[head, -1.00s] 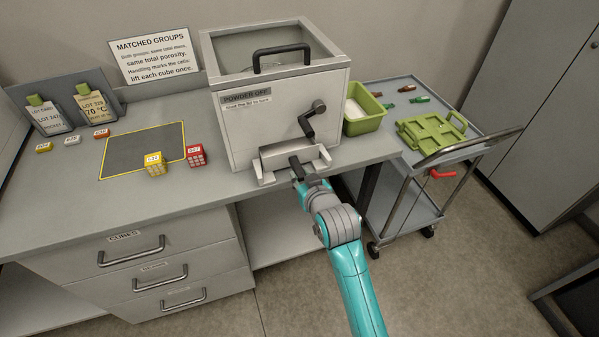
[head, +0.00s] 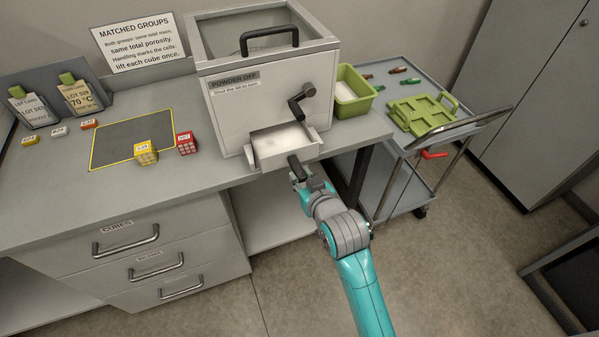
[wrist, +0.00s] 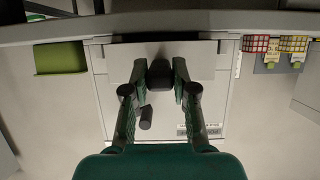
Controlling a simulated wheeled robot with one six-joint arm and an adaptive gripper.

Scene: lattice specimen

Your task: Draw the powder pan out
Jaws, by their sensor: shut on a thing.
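The powder pan (head: 284,147) sticks out from the lower front of the grey powder-off box (head: 265,98). Its open top shows pale contents. Its dark handle (head: 295,166) is at the pan's near side. My gripper (head: 299,176) is shut on this handle, in front of the bench edge. In the wrist view the fingers of my gripper (wrist: 160,85) close on the dark handle (wrist: 160,72) from both sides. The grip itself is small and partly hidden in the head view.
A crank (head: 302,100) is on the box front, above the pan. A green bin (head: 357,97) stands right of the box. A cart (head: 405,160) carries a green case (head: 420,115). Red (head: 186,144) and yellow (head: 146,153) cubes are left of the box. Floor before the bench is clear.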

